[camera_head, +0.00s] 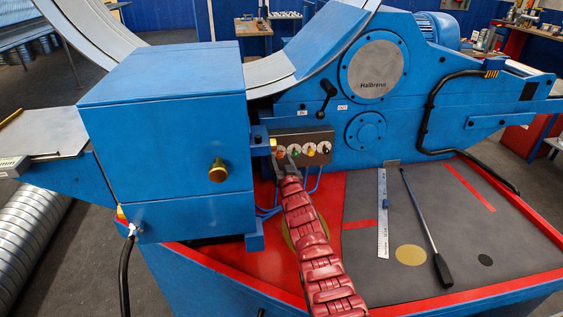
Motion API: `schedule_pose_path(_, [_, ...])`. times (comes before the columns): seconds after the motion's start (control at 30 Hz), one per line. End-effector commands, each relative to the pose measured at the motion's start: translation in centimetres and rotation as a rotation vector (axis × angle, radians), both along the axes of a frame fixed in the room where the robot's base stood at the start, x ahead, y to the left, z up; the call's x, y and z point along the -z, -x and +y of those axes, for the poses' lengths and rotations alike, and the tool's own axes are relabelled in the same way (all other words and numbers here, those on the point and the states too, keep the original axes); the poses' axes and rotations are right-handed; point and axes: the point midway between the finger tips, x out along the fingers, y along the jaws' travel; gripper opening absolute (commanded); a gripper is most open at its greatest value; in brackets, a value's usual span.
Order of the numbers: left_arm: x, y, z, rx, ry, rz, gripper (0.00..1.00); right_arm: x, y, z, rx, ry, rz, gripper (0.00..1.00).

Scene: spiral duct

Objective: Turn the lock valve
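A small control panel (302,141) with several coloured knobs is fixed to the front of the blue machine, right of the big blue housing. I cannot tell which of its controls is the lock valve. A black lever (325,96) sits above the panel, between the "IN" and "OUT" labels. My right gripper (283,157) is at the panel's lower left, close to the leftmost knobs. The gripper is small and dark here, and its arm covers part of the view, so I cannot tell whether it touches a knob or is open. My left gripper is not in view.
The blue housing (165,130) with a brass knob (217,170) stands left of my arm. A metal ruler (382,215) and a black-handled rod (427,230) lie on the grey deck (480,260) to the right. A black hose (425,115) runs along the machine's right side.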

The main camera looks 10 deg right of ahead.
Motion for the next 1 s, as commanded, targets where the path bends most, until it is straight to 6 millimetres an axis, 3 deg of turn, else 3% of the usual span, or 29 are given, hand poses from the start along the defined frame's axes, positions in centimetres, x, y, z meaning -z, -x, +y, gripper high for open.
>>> schedule_pose_path(0.03, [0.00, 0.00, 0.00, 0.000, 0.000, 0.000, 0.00, 0.00, 0.00, -0.01, 0.000, 0.000, 0.000, 0.45])
schedule_pose_path(0.3, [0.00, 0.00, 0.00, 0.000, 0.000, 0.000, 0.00, 0.02, 0.01, -0.01, 0.000, 0.000, 0.000, 0.00])
schedule_pose_path(0.73, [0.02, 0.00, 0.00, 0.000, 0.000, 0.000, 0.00, 0.05, 0.02, -0.01, 0.001, 0.035, 0.000, 0.00])
schedule_pose_path(1.0, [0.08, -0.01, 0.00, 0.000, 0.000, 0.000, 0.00, 0.03, 0.02, -0.05, 0.001, 0.191, -0.006, 0.00])
